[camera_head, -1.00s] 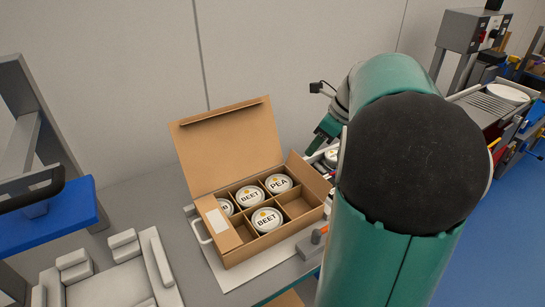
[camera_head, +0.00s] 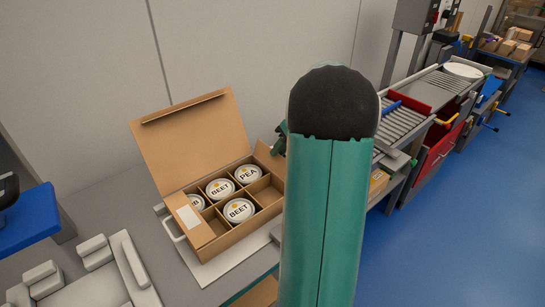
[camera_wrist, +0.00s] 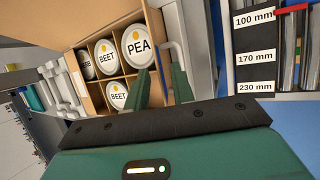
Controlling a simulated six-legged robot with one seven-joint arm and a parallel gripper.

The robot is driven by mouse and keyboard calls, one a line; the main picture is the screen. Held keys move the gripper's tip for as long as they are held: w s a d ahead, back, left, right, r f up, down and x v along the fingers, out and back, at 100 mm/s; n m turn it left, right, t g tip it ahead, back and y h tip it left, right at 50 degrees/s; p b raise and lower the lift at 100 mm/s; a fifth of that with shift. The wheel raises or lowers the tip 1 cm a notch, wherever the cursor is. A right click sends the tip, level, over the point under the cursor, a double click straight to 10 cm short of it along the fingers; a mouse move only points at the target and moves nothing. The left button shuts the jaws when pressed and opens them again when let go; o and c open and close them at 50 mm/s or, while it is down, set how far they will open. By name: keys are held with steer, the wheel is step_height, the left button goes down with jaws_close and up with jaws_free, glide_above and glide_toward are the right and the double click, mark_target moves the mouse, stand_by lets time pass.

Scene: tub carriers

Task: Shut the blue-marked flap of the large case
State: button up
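A cardboard case (camera_head: 222,243) stands on the bench with its large flap (camera_head: 193,138) raised and leaning back. I see no blue mark on the side of the flap that shows. The divided inside holds round cans labelled BEET (camera_head: 238,210) and PEA (camera_head: 248,173), plus others; some compartments are empty. The case also shows in the wrist view (camera_wrist: 92,92), tilted. In the head view my arm largely hides the gripper.
The case rests on a pale tray (camera_head: 207,272) with a handle. A grey moulded insert (camera_head: 90,280) lies front left, beside a blue surface (camera_head: 30,220). A wall is close behind. A roller conveyor (camera_head: 405,118) and open blue floor (camera_head: 455,220) are on the right.

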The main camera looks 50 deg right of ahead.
mark_target(275, 162)
steer(key=x, duration=0.4)
steer(key=shift+w+a+f, duration=0.1)
steer(key=shift+w+f, duration=0.05)
steer(key=shift+w, duration=0.05)
jaws_close()
